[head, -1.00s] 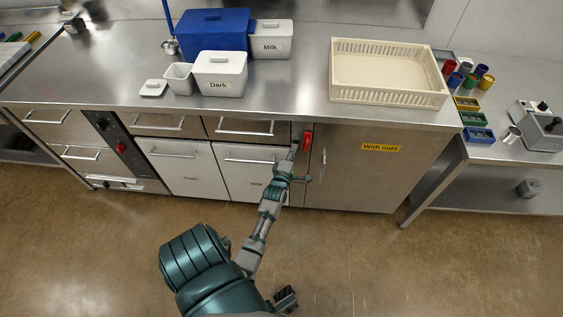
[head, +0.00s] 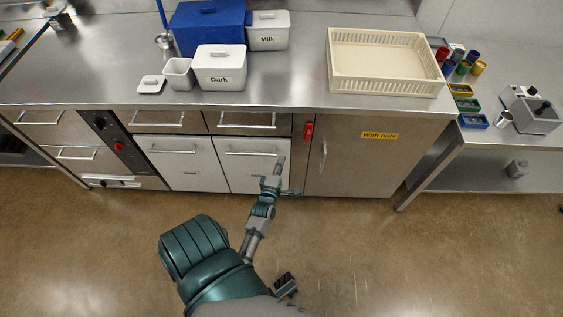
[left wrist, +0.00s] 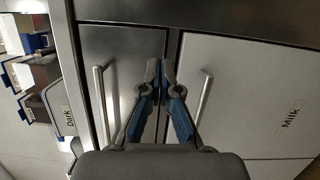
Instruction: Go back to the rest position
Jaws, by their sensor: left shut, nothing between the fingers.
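My left gripper (head: 280,163) is in front of the right white drawer (head: 240,177) of the counter, shut and empty. In the left wrist view its two blue-sided fingers (left wrist: 160,75) meet at the tips with nothing between them. Behind them there are a steel drawer front with a handle (left wrist: 103,105) and the white drawer front marked Milk (left wrist: 260,110). I cannot tell the exact gap to the fronts. My right gripper is not recognisable in either view.
A red switch (head: 308,131) sits on the counter front, right of my gripper. The steel counter (head: 290,75) carries a cream crate (head: 385,92), a white Dark tub (head: 220,72) and a blue box (head: 207,30). The brown floor (head: 400,260) at right is clear.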

